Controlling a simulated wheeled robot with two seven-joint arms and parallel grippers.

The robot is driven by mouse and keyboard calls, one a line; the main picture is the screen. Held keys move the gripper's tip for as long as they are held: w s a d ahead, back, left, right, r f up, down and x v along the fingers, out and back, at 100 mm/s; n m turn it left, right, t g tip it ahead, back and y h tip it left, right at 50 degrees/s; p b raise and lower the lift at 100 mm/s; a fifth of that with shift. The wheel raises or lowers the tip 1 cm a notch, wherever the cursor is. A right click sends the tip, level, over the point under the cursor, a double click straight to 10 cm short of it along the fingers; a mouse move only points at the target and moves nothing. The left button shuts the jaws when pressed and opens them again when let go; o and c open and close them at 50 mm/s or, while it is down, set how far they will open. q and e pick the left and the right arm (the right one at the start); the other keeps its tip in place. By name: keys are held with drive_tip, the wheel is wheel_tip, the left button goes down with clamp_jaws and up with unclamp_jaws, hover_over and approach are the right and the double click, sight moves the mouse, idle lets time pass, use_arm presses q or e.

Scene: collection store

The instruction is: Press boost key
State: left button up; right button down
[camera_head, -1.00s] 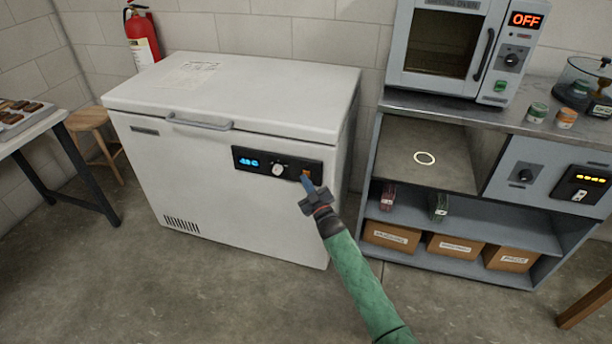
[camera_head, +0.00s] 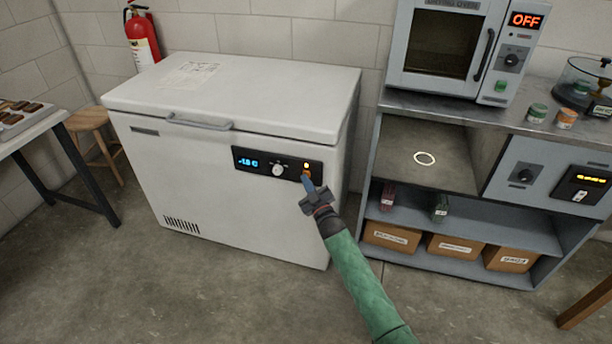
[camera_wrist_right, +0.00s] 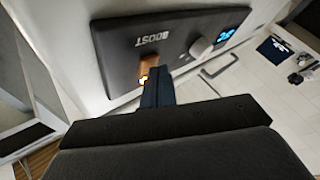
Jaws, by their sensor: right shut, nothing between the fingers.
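The white chest freezer (camera_head: 200,190) stands against the wall with its lid shut. Its black control panel (camera_head: 244,166) has a blue display (camera_head: 248,162), a white knob (camera_head: 278,170) and a lit orange lamp (camera_head: 306,166) at the right end. The right wrist view shows the BOOST label (camera_wrist_right: 152,40) upside down and the orange boost key (camera_wrist_right: 148,68), with a bright glow at its edge. My right gripper (camera_head: 308,184) is shut and empty, its tips at the boost key and partly hiding it. Whether they touch it I cannot tell. My left gripper is out of view.
A grey shelf unit (camera_head: 470,228) with boxes stands to the right, with a drying oven (camera_head: 440,45) on top reading OFF. A wooden stool (camera_head: 90,120) and a table (camera_head: 40,130) are at the left. The floor in front is clear.

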drive_tip(key=shift+s+a+p, duration=0.2)
drive_tip(key=shift+s+p, duration=0.1)
drive_tip(key=shift+s, duration=0.45)
drive_tip(key=shift+s, duration=0.1)
drive_tip(key=s, duration=0.1)
drive_tip(key=s+a+p, duration=0.1)
drive_tip(key=s, duration=0.1)
drive_tip(key=s+p, duration=0.1)
drive_tip(key=shift+s+a, duration=0.3)
idle(0.6)
